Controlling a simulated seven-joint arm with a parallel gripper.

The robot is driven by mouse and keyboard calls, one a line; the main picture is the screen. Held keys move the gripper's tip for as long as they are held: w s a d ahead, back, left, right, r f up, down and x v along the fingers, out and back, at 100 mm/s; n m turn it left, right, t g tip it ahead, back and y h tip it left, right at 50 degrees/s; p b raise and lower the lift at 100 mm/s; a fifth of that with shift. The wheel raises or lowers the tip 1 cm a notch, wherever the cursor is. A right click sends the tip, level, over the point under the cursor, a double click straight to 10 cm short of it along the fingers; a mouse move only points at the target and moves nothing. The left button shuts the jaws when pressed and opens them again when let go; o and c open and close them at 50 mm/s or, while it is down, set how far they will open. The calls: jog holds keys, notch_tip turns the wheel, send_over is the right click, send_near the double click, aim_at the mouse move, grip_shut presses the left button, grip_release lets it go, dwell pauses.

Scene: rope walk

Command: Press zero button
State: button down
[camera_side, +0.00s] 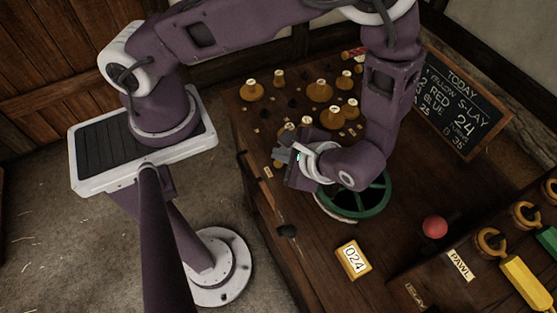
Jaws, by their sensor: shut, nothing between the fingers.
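A small yellow counter (354,260) reading "024" sits on the wooden bench, at the front. No button marked zero can be made out. My gripper (279,157) is shut and empty, turned to the left. It is above the bench's left part, behind the counter and apart from it and the dark knob. The gripper and wrist hide part of the bench beneath them.
A green-rimmed wheel (376,204) lies under my wrist. Several brass weight-like pieces (319,91) stand at the back left. A red ball knob (435,227) and a "PAWL" label (461,265) are to the right. A chalkboard (458,103) leans behind. Bare bench surrounds the counter.

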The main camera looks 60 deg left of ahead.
aim_at(282, 167)
jog(key=shift+f, duration=0.4)
jog(key=shift+f, duration=0.5)
dwell(0.7)
jog(key=shift+r, duration=0.95)
jog(key=shift+r, duration=2.5)
